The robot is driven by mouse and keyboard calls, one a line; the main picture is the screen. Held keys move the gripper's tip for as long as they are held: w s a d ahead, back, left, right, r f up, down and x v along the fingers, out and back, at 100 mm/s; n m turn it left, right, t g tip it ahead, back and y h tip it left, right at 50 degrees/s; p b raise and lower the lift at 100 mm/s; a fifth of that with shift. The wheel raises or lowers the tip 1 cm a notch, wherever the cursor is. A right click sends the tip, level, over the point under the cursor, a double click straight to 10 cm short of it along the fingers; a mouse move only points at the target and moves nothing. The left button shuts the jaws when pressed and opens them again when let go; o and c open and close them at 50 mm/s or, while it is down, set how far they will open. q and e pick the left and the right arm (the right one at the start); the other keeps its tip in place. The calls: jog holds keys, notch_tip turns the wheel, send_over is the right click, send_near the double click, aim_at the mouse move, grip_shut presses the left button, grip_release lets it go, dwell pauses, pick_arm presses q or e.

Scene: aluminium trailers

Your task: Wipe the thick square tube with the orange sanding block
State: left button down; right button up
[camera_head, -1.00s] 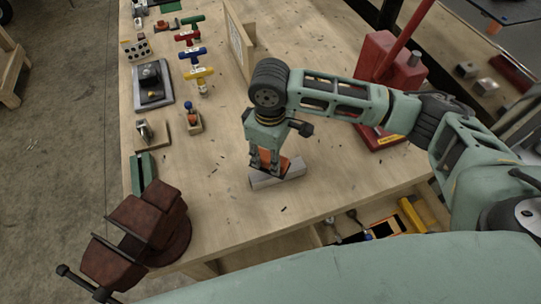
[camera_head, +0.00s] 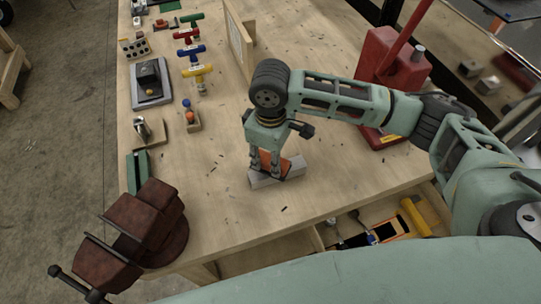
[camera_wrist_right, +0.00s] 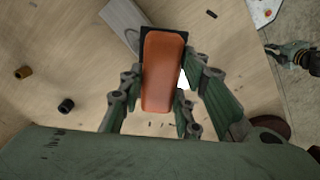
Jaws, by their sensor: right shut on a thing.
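The orange sanding block (camera_head: 280,166) is held in my right gripper (camera_head: 266,168). In the right wrist view the block (camera_wrist_right: 163,70) has an orange body with a black edge, and it sits between the green fingers of the gripper (camera_wrist_right: 160,95). The thick square tube (camera_head: 291,176) is a grey bar lying on the bench under the block. Its end (camera_wrist_right: 122,18) also shows in the right wrist view, beyond the block. The block is at the top of the tube; whether they touch is hard to tell. My left gripper is not in view.
A rust-brown vise (camera_head: 145,225) stands at the bench's front left corner. A red press (camera_head: 392,70) stands at the right. Several T-handled tools (camera_head: 190,52) and small fixtures lie along the left side. The wooden bench top (camera_head: 260,215) around the tube is mostly clear.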

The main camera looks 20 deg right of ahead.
jog(key=shift+f, duration=0.95)
